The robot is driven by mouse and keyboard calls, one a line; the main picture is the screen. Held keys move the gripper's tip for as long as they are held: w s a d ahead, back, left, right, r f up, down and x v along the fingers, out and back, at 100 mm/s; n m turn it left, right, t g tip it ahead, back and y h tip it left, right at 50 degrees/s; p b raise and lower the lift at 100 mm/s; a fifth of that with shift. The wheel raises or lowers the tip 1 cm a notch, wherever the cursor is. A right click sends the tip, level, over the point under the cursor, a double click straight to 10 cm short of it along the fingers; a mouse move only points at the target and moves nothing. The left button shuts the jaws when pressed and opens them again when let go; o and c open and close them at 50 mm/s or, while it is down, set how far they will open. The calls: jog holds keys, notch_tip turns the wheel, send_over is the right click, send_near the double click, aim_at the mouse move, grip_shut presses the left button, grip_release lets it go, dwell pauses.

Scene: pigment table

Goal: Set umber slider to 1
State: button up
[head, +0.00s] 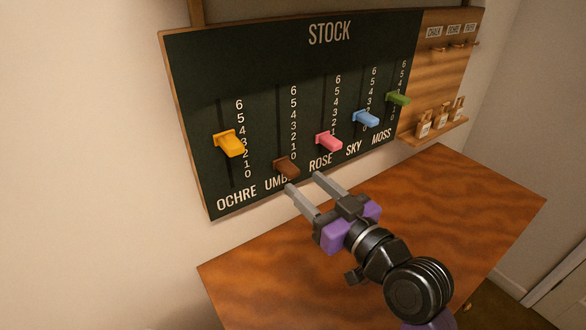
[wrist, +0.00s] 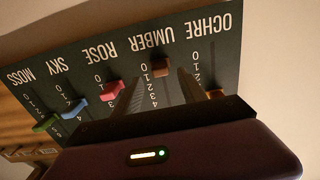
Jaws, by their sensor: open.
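The brown umber slider (head: 286,167) sits low on its track on the dark STOCK board (head: 280,60), near the 0 mark. In the head view, the UMBER label below it is partly hidden by a finger of my gripper (head: 304,181). My gripper is open and empty, with its fingertips just below and right of the brown knob. In the wrist view the picture is upside down, and the umber slider (wrist: 161,67) shows between the two fingers of my gripper (wrist: 158,80). I cannot tell whether either finger touches it.
The ochre slider (head: 230,143) is left of umber, around 2 to 3. The pink rose slider (head: 328,142), blue sky slider (head: 366,119) and green moss slider (head: 398,98) are to the right. A wooden table (head: 390,215) lies below the board. Small bottles stand on a shelf (head: 438,131) at right.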

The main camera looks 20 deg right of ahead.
aim_at(295, 175)
jog(key=shift+w+a+p, duration=0.2)
jog(key=shift+w, duration=0.85)
jog(key=shift+w+a+p, duration=0.15)
jog(key=shift+w+a, duration=0.1)
jog(key=shift+w, duration=0.75)
jog(key=shift+w+a+p, duration=0.2)
jog(key=shift+w, duration=0.85)
grip_shut()
